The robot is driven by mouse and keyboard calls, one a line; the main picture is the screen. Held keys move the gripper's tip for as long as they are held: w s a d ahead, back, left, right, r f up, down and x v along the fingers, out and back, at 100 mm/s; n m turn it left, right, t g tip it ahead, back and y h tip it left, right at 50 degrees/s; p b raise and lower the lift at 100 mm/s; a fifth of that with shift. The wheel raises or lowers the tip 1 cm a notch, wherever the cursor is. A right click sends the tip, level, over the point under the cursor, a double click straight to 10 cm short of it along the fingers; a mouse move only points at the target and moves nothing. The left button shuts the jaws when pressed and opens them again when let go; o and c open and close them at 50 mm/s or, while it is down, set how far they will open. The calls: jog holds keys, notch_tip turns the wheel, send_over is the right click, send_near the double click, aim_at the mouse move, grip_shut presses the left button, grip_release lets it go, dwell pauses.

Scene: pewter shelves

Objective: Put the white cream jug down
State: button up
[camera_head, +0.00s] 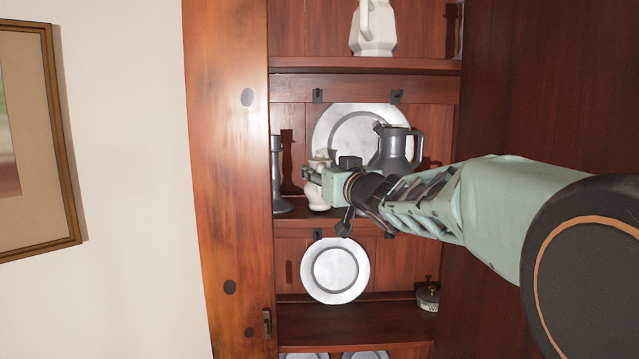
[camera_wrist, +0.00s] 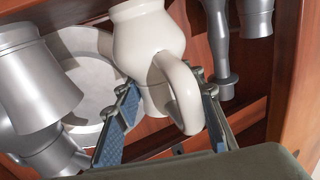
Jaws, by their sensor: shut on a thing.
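The white cream jug (camera_head: 318,197) is at the middle shelf (camera_head: 300,217), partly hidden behind my gripper (camera_head: 313,175) in the head view. In the wrist view the jug (camera_wrist: 148,40) is cream-white with a rounded body, and its curved handle (camera_wrist: 180,90) faces the camera. My gripper (camera_wrist: 165,112) has one blue-padded finger on each side of the jug and is shut on it. In the head view the jug looks upright with its base close to the shelf board. I cannot tell whether it touches the board.
A tall pewter candlestick (camera_head: 277,180) stands close left of the jug. A dark pewter pitcher (camera_head: 393,150) and an upright plate (camera_head: 345,125) are to the right and behind. A white pitcher (camera_head: 374,30) stands above, and another plate (camera_head: 335,270) below. The cupboard's left post (camera_head: 228,180) is near.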

jog(key=shift+s+a+f, duration=0.1)
jog(key=shift+s+f, duration=0.05)
jog(key=shift+s, duration=0.15)
jog(key=shift+w, duration=0.1)
jog(key=shift+f, duration=0.15)
jog(key=o, duration=1.4)
jog(key=shift+f, duration=0.1)
jog(key=shift+c, duration=0.2)
